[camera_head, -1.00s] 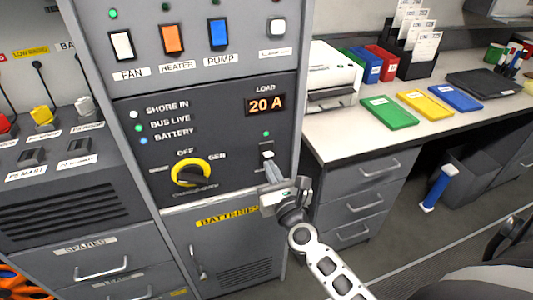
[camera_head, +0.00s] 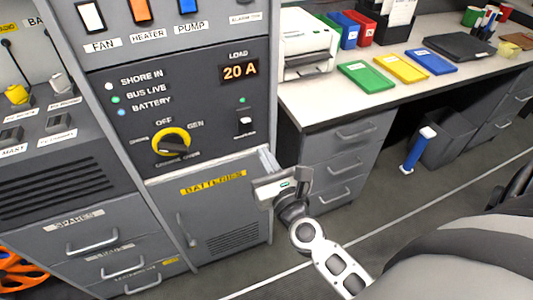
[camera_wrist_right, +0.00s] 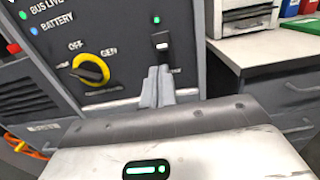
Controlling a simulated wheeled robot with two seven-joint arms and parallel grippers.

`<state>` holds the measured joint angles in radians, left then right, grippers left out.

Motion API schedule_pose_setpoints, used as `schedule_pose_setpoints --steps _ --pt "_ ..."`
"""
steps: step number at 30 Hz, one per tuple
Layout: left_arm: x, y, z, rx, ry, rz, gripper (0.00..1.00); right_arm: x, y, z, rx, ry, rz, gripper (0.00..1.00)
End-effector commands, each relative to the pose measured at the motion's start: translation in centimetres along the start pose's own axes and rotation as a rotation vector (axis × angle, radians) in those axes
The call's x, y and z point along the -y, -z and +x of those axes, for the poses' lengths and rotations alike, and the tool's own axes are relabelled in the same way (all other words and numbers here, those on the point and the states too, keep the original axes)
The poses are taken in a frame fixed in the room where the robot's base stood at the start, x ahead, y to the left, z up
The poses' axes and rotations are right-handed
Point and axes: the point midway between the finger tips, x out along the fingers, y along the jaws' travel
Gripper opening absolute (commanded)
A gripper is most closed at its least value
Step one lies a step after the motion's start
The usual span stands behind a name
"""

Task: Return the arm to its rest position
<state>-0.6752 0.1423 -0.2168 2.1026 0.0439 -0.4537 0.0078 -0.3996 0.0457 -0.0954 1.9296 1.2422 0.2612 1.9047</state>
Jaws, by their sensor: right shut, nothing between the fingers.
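My right gripper (camera_head: 267,162) is shut and empty. It hangs in front of the control panel, below and to the right of the small white-tipped switch (camera_head: 244,123), apart from it. In the right wrist view its closed fingers (camera_wrist_right: 157,88) point at the panel, with the same switch (camera_wrist_right: 160,42) just above the tips in the picture. My right arm (camera_head: 330,262) comes in from the lower right. My left gripper is not in view.
The panel has a yellow-ringed rotary knob (camera_head: 171,142) and a load display (camera_head: 240,72) reading 20 A. A desk with drawers (camera_head: 345,165) stands to the right, bearing a printer (camera_head: 306,42) and coloured folders. A grey seat (camera_head: 460,260) fills the lower right. Floor between is clear.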

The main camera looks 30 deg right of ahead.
Motion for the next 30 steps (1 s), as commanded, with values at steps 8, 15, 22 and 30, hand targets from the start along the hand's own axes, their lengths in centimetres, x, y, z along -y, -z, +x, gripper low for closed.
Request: schedule_pose_setpoints --steps 8,15,22,30 --pt "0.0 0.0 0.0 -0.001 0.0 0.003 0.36 0.0 0.0 0.0 0.0 0.0 0.0 0.0" --pt "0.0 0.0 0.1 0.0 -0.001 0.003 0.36 -0.6 0.1 -0.3 -0.002 -0.031 -0.095 0.0" --pt "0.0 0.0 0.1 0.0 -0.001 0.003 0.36 -5.3 2.0 -3.8 0.039 -0.308 -0.987 0.0" --pt "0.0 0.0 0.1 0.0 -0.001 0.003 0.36 -8.2 7.6 -10.6 0.327 -0.757 -2.315 0.0"
